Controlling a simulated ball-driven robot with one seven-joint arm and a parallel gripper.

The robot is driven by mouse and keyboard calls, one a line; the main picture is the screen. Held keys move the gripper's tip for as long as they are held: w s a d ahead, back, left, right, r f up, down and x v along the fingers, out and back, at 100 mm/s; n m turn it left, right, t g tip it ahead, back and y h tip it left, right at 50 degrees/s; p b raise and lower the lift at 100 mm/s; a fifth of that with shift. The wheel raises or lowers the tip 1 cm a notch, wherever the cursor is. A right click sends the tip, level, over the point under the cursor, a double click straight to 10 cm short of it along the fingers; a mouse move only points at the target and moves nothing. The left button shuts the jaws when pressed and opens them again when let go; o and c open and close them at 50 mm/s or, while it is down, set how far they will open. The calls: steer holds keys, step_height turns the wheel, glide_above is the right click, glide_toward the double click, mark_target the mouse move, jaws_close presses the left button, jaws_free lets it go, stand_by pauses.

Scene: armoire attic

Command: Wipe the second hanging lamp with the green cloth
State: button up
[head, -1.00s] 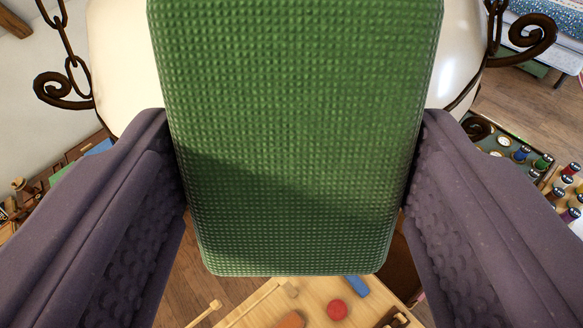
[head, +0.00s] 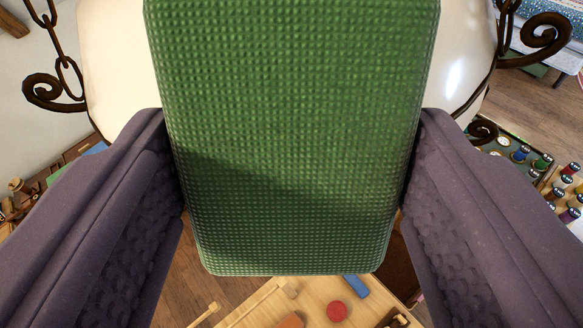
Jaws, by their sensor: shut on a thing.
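The green cloth (head: 290,130) is a thick, dimpled rectangular pad that fills the middle of the view. My gripper (head: 292,195) is shut on it, with one dark purple finger pressed to each side edge. A hanging lamp (head: 468,60) with a glossy cream-white body is right behind the cloth. Its dark metal chains and scrolled arms show at the left and right. The cloth covers the middle of the lamp. I cannot tell whether the cloth touches it, or which lamp in the row it is.
Below is a wooden table (head: 262,318) with a red disc (head: 336,311), a blue block (head: 355,286) and wooden sticks. At the right are trays with several thread spools (head: 567,190). A bench with small items (head: 35,190) stands at the left. Wooden floor (head: 545,100) shows at the upper right.

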mark_target(415, 152)
steer(key=shift+x, duration=0.75)
steer(key=shift+f, duration=0.1)
steer(key=d, duration=0.4)
steer(key=shift+s, duration=0.1)
steer(key=shift+a+f+b, duration=0.1)
steer(key=shift+a+b, duration=0.15)
steer(key=shift+b, duration=0.15)
steer(key=shift+a+b, duration=0.6)
steer(key=shift+a, duration=1.15)
steer(key=shift+r+v, duration=0.25)
steer(key=shift+v, duration=1.1)
steer(key=shift+r+v, duration=0.25)
steer(key=shift+v, duration=1.15)
